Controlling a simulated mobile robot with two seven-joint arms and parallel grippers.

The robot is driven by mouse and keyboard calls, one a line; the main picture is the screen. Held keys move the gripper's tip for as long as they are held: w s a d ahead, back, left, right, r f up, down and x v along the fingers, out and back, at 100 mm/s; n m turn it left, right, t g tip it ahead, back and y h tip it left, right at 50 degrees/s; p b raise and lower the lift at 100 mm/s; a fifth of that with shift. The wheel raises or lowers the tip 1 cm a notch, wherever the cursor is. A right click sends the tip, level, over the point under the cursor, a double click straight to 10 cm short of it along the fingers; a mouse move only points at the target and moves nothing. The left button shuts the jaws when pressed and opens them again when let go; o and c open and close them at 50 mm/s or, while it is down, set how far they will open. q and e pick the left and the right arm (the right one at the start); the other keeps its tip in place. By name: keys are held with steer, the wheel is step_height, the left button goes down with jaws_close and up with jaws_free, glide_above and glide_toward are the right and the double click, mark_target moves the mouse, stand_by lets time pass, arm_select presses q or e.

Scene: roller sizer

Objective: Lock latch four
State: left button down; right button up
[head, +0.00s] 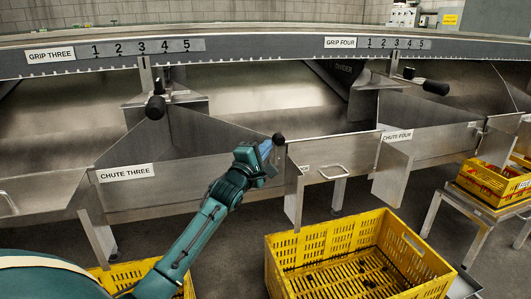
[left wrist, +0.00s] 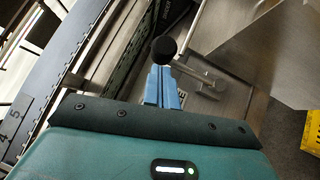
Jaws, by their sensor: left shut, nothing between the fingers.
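A round black knob (head: 278,139) stands on the metal near the left end of the chute four front. In the left wrist view the black knob (left wrist: 163,48) sits near a metal rod and bracket (left wrist: 205,80). No readable label marks it as latch four. My left gripper (head: 266,148) has its blue fingers shut and empty, just beside the knob. In the left wrist view the shut fingertips (left wrist: 161,72) point at the knob; I cannot tell whether they touch it. My right gripper is not in view.
The chute four label (head: 397,136) is right of the knob, the chute three label (head: 126,173) left. Black-ended handles grip three (head: 155,107) and grip four (head: 435,87) stick out above. A yellow crate (head: 325,240) stands below; another yellow crate (head: 490,190) is at right.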

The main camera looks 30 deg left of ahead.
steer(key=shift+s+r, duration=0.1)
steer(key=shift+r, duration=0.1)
